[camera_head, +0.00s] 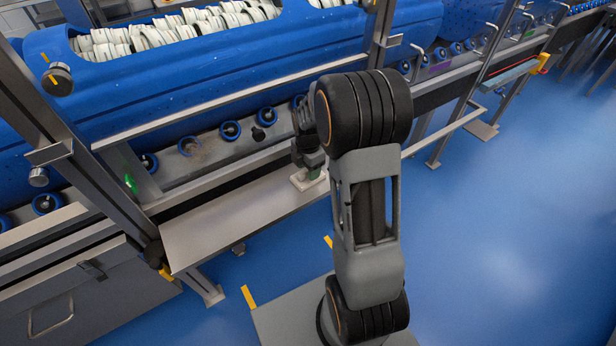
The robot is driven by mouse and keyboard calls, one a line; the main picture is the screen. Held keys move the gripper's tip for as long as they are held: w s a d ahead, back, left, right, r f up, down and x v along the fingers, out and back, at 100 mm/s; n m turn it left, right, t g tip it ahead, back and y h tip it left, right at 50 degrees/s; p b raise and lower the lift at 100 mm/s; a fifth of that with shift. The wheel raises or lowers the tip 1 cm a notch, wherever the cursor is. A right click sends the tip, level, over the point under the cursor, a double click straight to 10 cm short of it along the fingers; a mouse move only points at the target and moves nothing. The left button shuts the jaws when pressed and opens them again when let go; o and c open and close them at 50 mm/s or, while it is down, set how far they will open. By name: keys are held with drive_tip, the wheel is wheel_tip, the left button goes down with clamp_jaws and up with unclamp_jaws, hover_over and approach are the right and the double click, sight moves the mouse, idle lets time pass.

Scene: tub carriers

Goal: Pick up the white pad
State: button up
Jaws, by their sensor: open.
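A small pale block (301,184), which looks like the white pad, sits at the right end of the flat metal shelf (225,222). My gripper (308,172) is directly above it, pointing down. Its fingertips are close to the pad or around it; I cannot tell which at this size. The jaws are open. My own arm stands in front and hides what lies just to the right of the gripper.
A large blue tub carrier (250,50) holding many white pieces (180,30) runs behind the shelf. A metal rail (230,103) and upright posts (378,35) stand near the arm. A metal cabinet (75,310) is at lower left. Blue floor (520,230) is clear at right.

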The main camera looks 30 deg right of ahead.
drive_tip(key=shift+f, duration=0.55)
drive_tip(key=shift+c, duration=0.2)
clamp_jaws()
drive_tip(key=shift+r, duration=0.15)
drive_tip(key=shift+r, duration=0.55)
drive_tip(key=d+r+p, duration=0.2)
drive_tip(key=d+r, duration=0.9)
drive_tip(key=d, duration=0.3)
drive_tip(key=shift+s+r, duration=0.3)
drive_tip(key=shift+r, duration=0.05)
